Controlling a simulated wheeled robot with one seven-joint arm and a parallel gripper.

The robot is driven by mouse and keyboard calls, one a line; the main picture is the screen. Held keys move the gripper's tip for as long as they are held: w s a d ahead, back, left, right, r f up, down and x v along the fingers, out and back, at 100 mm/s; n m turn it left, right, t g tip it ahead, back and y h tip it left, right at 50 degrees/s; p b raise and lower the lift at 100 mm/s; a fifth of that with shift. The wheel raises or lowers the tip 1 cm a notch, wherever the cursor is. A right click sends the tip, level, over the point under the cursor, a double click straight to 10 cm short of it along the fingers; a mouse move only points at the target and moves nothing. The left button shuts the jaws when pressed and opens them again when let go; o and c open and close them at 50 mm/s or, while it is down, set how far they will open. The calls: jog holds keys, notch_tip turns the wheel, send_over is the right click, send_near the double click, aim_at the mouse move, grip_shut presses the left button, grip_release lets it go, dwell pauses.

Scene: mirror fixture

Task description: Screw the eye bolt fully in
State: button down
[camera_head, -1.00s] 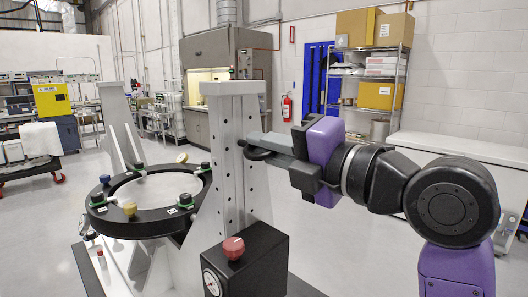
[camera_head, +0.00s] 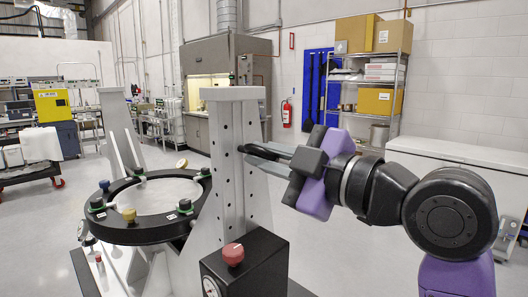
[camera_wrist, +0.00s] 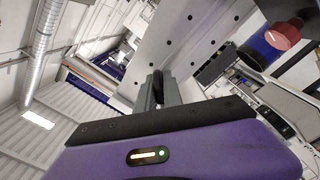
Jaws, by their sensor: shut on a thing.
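The eye bolt (camera_head: 256,152) is a dark ring on the right face of the white perforated upright (camera_head: 234,160). In the wrist view, the dark eye bolt (camera_wrist: 158,86) sits between my fingertips, against the light plate (camera_wrist: 190,45). My gripper (camera_head: 265,156) reaches in from the right with its grey fingers shut on the ring, and it also shows in the wrist view (camera_wrist: 160,92). My purple palm is rolled at a slant. The bolt's thread is hidden, so how deep it sits cannot be told.
A black ring mount (camera_head: 140,235) with a round mirror (camera_head: 155,194) and several clamps stands left of the upright. A black box with a red knob (camera_head: 233,254) and a gauge stands below my gripper. Free floor lies to the right of the upright.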

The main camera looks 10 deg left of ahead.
jog(key=m+p, duration=0.1)
jog(key=m, duration=0.1)
jog(key=m+p, duration=0.1)
jog(key=m, duration=0.2)
jog(key=shift+s+a+f+m, duration=0.1)
jog(key=shift+f+m, duration=0.05)
jog(key=shift+m, duration=0.15)
jog(key=shift+s+f+m+p, duration=0.15)
jog(key=shift+m+p, duration=0.95)
jog(key=shift+m, duration=0.9)
jog(key=c, duration=1.5)
grip_release()
jog(key=b+v, duration=0.2)
jog(key=v, duration=0.5)
jog(key=shift+s+d, duration=0.25)
jog(key=shift+d, duration=0.05)
